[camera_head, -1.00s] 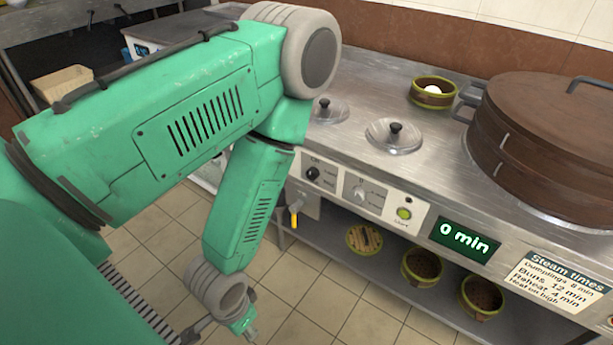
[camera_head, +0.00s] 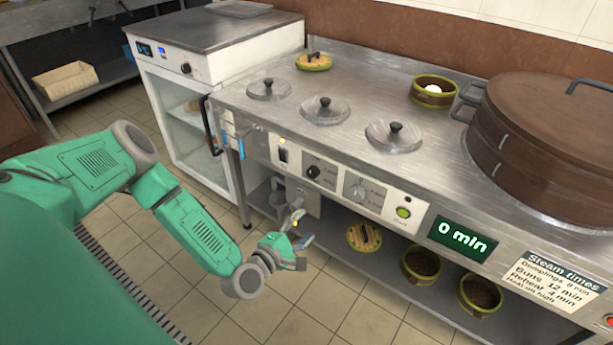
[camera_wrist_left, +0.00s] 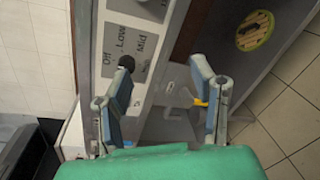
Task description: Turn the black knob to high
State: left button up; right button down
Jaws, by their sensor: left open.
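The black knob (camera_head: 313,172) is on the steel front panel of the counter, left of a silver dial. In the left wrist view the black knob (camera_wrist_left: 127,62) shows beside the printed words Off, Low and Mid, just beyond the tip of one finger. A High mark is not readable. My left gripper (camera_head: 302,251) is below and slightly left of the knob in the head view, apart from it. In the left wrist view the left gripper (camera_wrist_left: 160,68) has its two fingers spread, with nothing between them. My right gripper is not in view.
A silver dial (camera_head: 361,191) and a green button (camera_head: 403,213) share the panel. The display (camera_head: 464,240) reads 0 min. A yellow-handled tap (camera_head: 297,216) juts out below the knob. Steamer baskets (camera_head: 421,264) stand on the lower shelf. Open floor lies in front.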

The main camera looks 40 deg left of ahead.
pick_arm(q)
jog(key=n+t+y, duration=0.1)
jog(key=n+y, duration=0.1)
send_near(311, 176)
jog(key=shift+t, duration=0.3)
jog(key=w+b, duration=0.1)
jog(key=w, duration=0.8)
jog(key=shift+a+b, duration=0.2)
jog(key=shift+b, duration=0.2)
jog(key=shift+w, duration=0.1)
jog(key=shift+a+f, duration=0.2)
jog(key=shift+a, duration=0.3)
jog(key=shift+d, duration=0.1)
jog(key=c, duration=1.1)
jog(key=shift+d, duration=0.2)
jog(key=shift+c, duration=0.2)
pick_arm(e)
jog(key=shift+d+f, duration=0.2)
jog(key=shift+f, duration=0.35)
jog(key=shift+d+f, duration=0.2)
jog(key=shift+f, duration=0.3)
